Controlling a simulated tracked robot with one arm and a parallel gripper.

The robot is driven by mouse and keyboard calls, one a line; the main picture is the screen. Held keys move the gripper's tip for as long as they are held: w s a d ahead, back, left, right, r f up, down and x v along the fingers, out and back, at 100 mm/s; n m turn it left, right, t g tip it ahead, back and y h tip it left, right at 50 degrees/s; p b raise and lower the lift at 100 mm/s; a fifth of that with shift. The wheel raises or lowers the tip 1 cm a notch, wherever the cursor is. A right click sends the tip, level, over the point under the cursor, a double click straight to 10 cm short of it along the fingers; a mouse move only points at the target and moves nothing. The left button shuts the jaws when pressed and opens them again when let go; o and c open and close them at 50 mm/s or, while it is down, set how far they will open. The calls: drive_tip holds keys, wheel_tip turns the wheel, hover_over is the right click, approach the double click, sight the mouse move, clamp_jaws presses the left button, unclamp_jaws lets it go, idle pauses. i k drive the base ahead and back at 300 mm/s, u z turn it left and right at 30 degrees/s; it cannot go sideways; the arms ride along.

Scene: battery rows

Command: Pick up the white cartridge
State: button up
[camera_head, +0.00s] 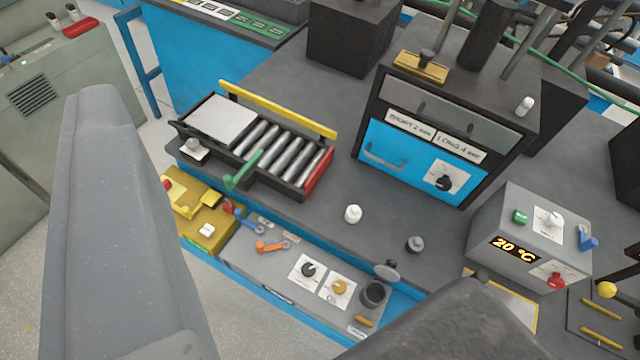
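A small white cartridge-like piece (353,213) with a rounded top stands upright on the dark grey bench top, near the middle of the view. A second small white cylinder (525,106) is on top of the black and blue cabinet; I cannot tell which is the white cartridge. My gripper (282,192) is open, with one big grey finger at the left and a darker one at the bottom right. The nearer white piece appears between the fingers, apart from both. Nothing is seen held.
A roller tray (319,178) with metal cylinders and a yellow bar stands left of the white piece. A small dark grey knob-like piece (415,244) stands to its right. A control panel (250,262) lies in front. A grey box (505,270) showing "20 °C" stands at the right.

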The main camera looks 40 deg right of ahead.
sight(353, 214)
drive_tip(key=z, duration=0.25)
drive_tip(key=i, duration=0.95)
drive_tip(key=z, duration=0.55)
